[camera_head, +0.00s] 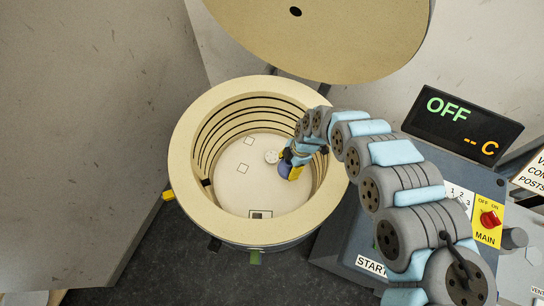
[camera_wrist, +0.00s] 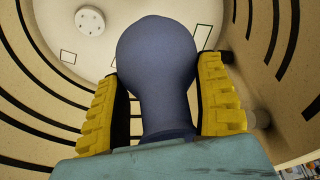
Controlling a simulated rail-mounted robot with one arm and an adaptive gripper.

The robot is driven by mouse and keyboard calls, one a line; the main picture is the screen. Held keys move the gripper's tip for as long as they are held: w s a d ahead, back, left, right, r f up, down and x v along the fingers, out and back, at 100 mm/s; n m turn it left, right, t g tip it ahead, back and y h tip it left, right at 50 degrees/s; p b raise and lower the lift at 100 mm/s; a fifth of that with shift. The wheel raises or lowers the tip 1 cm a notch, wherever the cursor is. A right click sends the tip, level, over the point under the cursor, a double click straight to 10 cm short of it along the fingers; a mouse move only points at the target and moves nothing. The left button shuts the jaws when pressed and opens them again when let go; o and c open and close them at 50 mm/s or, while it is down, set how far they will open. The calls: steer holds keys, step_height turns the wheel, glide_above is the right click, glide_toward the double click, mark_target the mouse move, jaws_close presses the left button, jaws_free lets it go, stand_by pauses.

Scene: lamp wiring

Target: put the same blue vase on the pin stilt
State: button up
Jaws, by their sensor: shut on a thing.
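The blue vase (camera_wrist: 157,65) fills the middle of the wrist view, its rounded body above a narrower part near my wrist. My gripper (camera_wrist: 160,85) is shut on it, with a yellow finger on each side. In the head view, the vase (camera_head: 285,168) and my gripper (camera_head: 293,172) are inside the round kiln (camera_head: 192,198), mostly covered by my arm. A white round disc with small dots, seemingly the pin stilt (camera_head: 271,157), lies on the kiln floor just left of the vase. It also shows at upper left in the wrist view (camera_wrist: 90,20). I cannot tell the vase's height above the floor.
The kiln wall with dark grooves surrounds my gripper closely on the right. Outlined squares (camera_head: 242,169) mark the pale floor (camera_head: 225,185), which is clear at left. The lid (camera_head: 330,40) stands open behind. A control box (camera_head: 350,235) with an OFF display (camera_head: 465,122) stands right.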

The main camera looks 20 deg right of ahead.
steer(key=shift+w+d+f+b, duration=0.1)
steer(key=shift+w+f+b, duration=0.1)
steer(key=shift+f+b, duration=0.35)
steer(key=w+a+f+b, duration=0.1)
steer(key=w+f+b, duration=0.7)
steer(key=w+b, duration=0.4)
steer(key=shift+w+f+b, duration=0.2)
steer(key=shift+w+b, duration=0.15)
steer(key=shift+b, duration=1.05)
steer(key=shift+a+f, duration=0.1)
steer(key=shift+w+f+b, duration=0.3)
steer(key=shift+f+b, duration=0.1)
steer(key=shift+f, duration=0.05)
step_height(320, 180, down, 3)
steer(key=shift+s+r+b, duration=0.1)
steer(key=shift+r+b, duration=0.1)
steer(key=shift+b, duration=0.25)
